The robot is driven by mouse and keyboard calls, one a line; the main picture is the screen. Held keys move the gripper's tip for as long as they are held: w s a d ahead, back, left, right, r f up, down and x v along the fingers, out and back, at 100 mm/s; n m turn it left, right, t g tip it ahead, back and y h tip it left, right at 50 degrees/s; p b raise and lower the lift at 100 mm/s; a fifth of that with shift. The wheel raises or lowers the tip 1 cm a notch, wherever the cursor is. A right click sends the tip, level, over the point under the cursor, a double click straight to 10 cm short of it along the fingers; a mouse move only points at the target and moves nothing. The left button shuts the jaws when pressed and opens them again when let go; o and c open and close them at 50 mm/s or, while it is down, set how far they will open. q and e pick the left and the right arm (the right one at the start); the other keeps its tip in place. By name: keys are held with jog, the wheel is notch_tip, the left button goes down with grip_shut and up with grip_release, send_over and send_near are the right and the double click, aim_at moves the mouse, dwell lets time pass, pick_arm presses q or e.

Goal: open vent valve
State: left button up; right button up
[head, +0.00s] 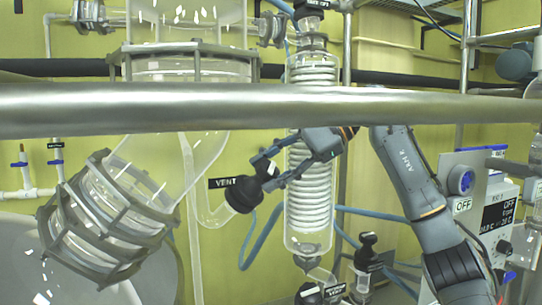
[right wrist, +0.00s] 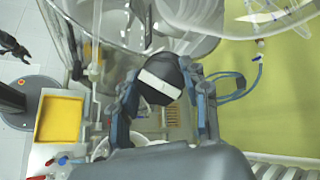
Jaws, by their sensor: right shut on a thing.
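The vent valve's black knob (head: 243,196) sits on a glass elbow pipe beside a black "VENT" label (head: 226,182), left of the coiled condenser. My right gripper (head: 262,180) reaches it from the right and is shut on the knob. In the right wrist view, the black knob (right wrist: 160,80) with a white band across it lies between the two fingers (right wrist: 165,98). The fingers partly cover the knob's sides. My left gripper does not show in the head view.
A thick metal rail (head: 270,108) crosses in front at the top. The coiled glass condenser (head: 309,185) stands close behind my right wrist. A flanged glass vessel neck (head: 110,220) is at left. A control box (head: 480,205) reading OFF is at right.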

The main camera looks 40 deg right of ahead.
jog(key=n+g, duration=0.1)
jog(key=n, duration=0.2)
jog(key=shift+n+h, duration=0.3)
jog(key=shift+n, duration=0.1)
jog(key=n+g+h, duration=0.1)
jog(key=n, duration=0.2)
jog(key=n+g, duration=0.1)
jog(key=n, duration=0.2)
jog(key=shift+h, duration=0.4)
jog(key=n+h, duration=0.2)
jog(key=n, duration=0.3)
jog(key=shift+f, duration=0.1)
jog(key=n+h, duration=0.2)
jog(key=n, duration=0.2)
jog(key=shift+n, duration=0.4)
jog(key=o, duration=1.2)
jog(key=shift+c, duration=0.2)
